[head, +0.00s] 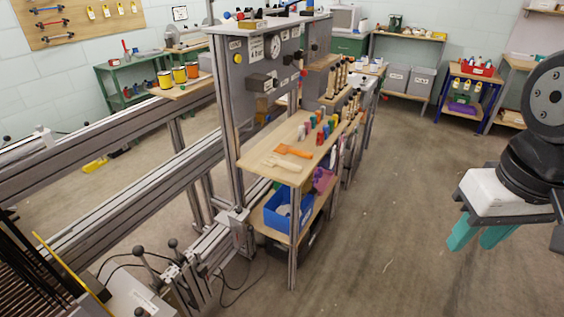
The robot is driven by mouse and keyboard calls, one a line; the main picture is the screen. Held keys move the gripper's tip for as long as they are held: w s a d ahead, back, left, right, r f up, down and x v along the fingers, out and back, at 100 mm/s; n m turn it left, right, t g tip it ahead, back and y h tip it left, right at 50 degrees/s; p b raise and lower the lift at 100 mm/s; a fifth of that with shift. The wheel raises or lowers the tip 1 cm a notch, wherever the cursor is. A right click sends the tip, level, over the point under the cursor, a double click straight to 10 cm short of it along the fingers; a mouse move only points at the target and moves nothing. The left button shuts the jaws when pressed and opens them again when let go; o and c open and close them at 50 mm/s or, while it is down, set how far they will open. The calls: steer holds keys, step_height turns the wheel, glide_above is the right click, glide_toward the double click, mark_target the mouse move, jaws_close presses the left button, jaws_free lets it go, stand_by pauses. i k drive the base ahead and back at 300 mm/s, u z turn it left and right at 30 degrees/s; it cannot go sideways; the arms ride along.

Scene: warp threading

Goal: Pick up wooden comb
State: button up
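A pale wooden tool (281,164), which looks like the wooden comb, lies flat near the front end of the wooden bench top (262,150). It is small in the head view, so its teeth cannot be made out. An orange tool (293,151) lies just behind it, close by. My gripper (479,236) hangs at the right side, over the floor and well apart from the bench. Its two teal fingers point down with a gap between them, and nothing shows between them.
Several colored spools (318,128) stand behind the tools on the bench. A blue bin (285,212) sits on the shelf below. A grey metal panel (262,80) rises at the bench's left. Open floor (390,215) lies between the bench and my arm.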

mark_target(270, 161)
steer(key=z, duration=0.45)
steer(key=i, duration=1.05)
steer(key=u, duration=0.7)
steer(key=i, duration=0.45)
steer(key=u, duration=0.55)
